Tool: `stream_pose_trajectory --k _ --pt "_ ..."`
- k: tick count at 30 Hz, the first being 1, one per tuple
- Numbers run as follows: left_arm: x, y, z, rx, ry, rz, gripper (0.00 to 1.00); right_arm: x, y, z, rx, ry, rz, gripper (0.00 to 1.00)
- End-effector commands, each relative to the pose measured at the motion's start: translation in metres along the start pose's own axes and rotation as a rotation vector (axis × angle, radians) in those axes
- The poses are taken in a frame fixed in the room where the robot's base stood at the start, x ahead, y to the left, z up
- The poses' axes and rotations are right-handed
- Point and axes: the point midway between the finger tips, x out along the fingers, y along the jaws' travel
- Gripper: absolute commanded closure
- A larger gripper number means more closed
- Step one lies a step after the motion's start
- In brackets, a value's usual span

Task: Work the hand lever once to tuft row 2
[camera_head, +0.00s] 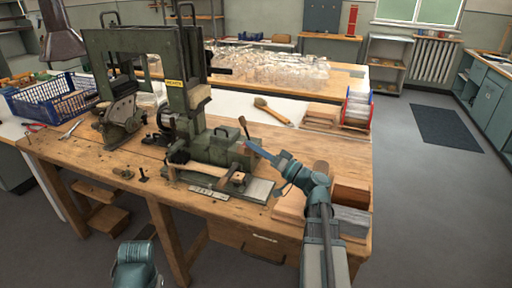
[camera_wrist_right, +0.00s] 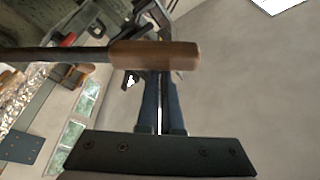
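The green tufting machine (camera_head: 190,75) stands on the wooden workbench. In the right wrist view, a brown wooden handle (camera_wrist_right: 155,55) on a dark rod (camera_wrist_right: 60,54) lies sideways across the fingertips; it looks like the hand lever's grip. My right gripper (camera_head: 252,147) reaches in from the right, beside the machine's low green block. In the wrist view, its two dark blue fingers (camera_wrist_right: 160,80) are side by side with a thin gap and nothing seen between them. The handle hides their tips, so contact is unclear. Only a teal part of my left arm shows at the bottom; its gripper is out of frame.
A wooden-handled mallet-like tool (camera_head: 210,169) lies at the machine's front. A brush (camera_head: 270,110), wooden blocks (camera_head: 320,115) and a red-and-blue rack (camera_head: 358,107) lie behind my right gripper. A blue crate (camera_head: 55,98) stands left.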

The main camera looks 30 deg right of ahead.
Motion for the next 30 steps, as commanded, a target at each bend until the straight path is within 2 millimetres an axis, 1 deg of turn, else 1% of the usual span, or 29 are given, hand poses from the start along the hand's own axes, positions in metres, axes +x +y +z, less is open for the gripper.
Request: stream_pose_trajectory --k 1,5,6,7,12,18,24,30 --pt "-0.013 -0.001 0.001 0.0 0.0 0.0 0.43 0.008 -0.005 -0.013 0.002 0.001 -0.004 1.0" --pt "-0.031 -0.003 0.002 0.0 0.0 0.0 0.43 0.019 -0.007 -0.034 0.008 0.014 -0.007 1.0" --pt "-0.018 -0.002 0.001 0.0 0.0 0.0 0.43 0.003 -0.003 -0.025 0.006 0.016 -0.004 1.0" --pt "-0.015 -0.001 0.001 0.0 0.0 0.0 0.43 -0.004 -0.002 -0.025 0.005 0.017 -0.002 1.0" --pt "-0.006 -0.001 0.0 0.0 0.0 0.0 0.43 -0.037 0.0 -0.026 0.006 0.019 -0.001 1.0" --pt "0.002 0.0 0.0 0.0 0.0 0.0 0.43 -0.069 0.002 -0.028 0.006 0.02 -0.001 1.0" --pt "0.004 0.0 0.0 0.0 0.0 0.0 0.43 -0.083 0.002 -0.029 0.008 0.019 -0.002 1.0" --pt "0.004 0.0 0.0 0.0 0.0 0.0 0.43 -0.085 0.001 -0.03 0.008 0.018 -0.003 1.0"
